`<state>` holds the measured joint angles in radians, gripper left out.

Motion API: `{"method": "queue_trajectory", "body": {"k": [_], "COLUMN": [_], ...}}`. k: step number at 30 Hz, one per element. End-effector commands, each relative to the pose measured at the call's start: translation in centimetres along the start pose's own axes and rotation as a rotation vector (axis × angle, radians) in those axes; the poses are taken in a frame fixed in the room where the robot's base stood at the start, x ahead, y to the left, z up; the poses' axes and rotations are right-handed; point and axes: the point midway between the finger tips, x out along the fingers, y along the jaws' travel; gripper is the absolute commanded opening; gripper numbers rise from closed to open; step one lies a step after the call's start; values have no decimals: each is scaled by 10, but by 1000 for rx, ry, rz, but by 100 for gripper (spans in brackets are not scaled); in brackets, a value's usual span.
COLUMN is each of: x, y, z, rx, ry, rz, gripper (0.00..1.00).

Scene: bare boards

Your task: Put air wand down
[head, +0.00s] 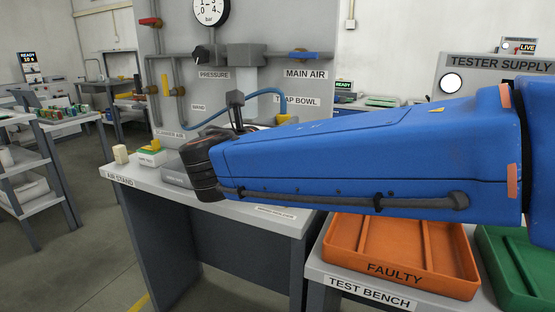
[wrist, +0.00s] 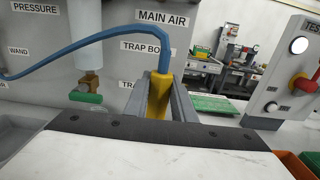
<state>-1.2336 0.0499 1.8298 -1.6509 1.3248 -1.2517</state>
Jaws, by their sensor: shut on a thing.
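The air wand shows in the wrist view as a yellow body (wrist: 158,98) with a blue hose (wrist: 105,52) running from its top to the left. My gripper (wrist: 162,103) is shut on the yellow body, one grey finger on each side. The wand's lower end is hidden. In the head view a bit of yellow (head: 283,118) under the blue hose shows just above my blue arm, which hides the gripper there. A WAND label (head: 198,107) is on the grey panel; the hose passes near it. I cannot see a holder clearly.
Valves and pipes line the panel behind. An orange FAULTY tray (head: 372,267) and a green tray (head: 510,270) sit on the test bench at right.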

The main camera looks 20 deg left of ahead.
Motion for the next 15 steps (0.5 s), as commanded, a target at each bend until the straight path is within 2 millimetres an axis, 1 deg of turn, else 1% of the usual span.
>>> {"method": "queue_trajectory", "body": {"k": [1,3,10,15], "x": [0,0,0,0], "y": [0,0,0,0], "z": [-8,-15,-30,-52], "rx": [-3,-2,-3,-3], "ry": [0,0,0,0], "rz": [0,0,0,0], "gripper": [0,0,0,0]}}
